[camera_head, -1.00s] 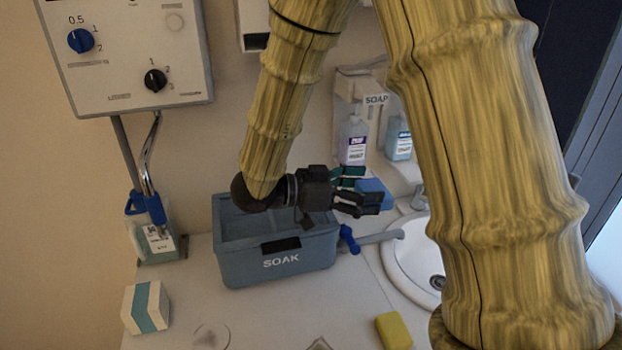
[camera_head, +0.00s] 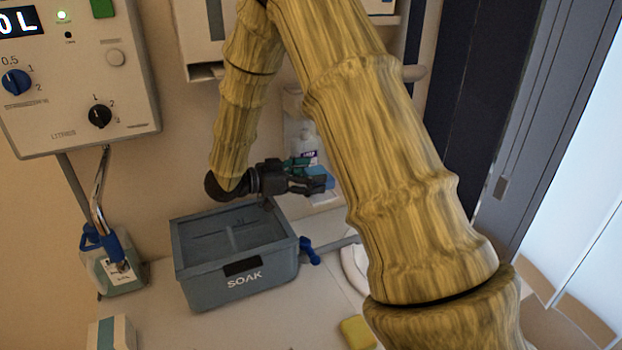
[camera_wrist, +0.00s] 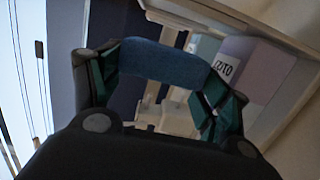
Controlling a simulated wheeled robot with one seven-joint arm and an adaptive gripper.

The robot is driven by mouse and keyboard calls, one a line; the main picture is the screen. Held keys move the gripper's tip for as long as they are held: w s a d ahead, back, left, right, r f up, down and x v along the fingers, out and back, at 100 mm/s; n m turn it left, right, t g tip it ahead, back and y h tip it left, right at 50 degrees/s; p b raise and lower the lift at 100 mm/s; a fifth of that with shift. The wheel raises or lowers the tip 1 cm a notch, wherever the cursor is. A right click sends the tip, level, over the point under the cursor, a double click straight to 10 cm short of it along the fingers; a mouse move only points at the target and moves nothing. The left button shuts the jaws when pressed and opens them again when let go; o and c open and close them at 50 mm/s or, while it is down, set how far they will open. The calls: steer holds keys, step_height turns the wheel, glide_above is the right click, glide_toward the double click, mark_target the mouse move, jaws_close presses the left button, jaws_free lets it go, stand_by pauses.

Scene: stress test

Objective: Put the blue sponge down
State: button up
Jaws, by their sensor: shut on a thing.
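The blue sponge (camera_wrist: 165,62) is gripped between the two green-padded fingers of my gripper (camera_wrist: 160,90) in the wrist view. In the head view my gripper (camera_head: 312,178) is at the end of the arm, above and to the right of the grey SOAK tub. It is shut on the sponge (camera_head: 320,178), which shows as a small blue patch partly hidden by the dark fingers. The sponge is held in the air, clear of the counter.
The open SOAK tub (camera_head: 240,284) stands on the counter with its inside visible. A yellow sponge (camera_head: 357,332) lies to the front right. A bottle of greenish liquid (camera_head: 118,270) stands left, and a white-and-teal box (camera_head: 112,333) at the front left. The sink (camera_head: 352,268) is mostly hidden by my arm.

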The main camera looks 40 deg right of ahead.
steer(key=shift+w+d, duration=0.4)
steer(key=shift+d, duration=0.1)
steer(key=shift+f+p, duration=0.95)
steer(key=shift+f, duration=0.85)
steer(key=shift+s+a+f, duration=0.15)
steer(key=shift+f, duration=0.3)
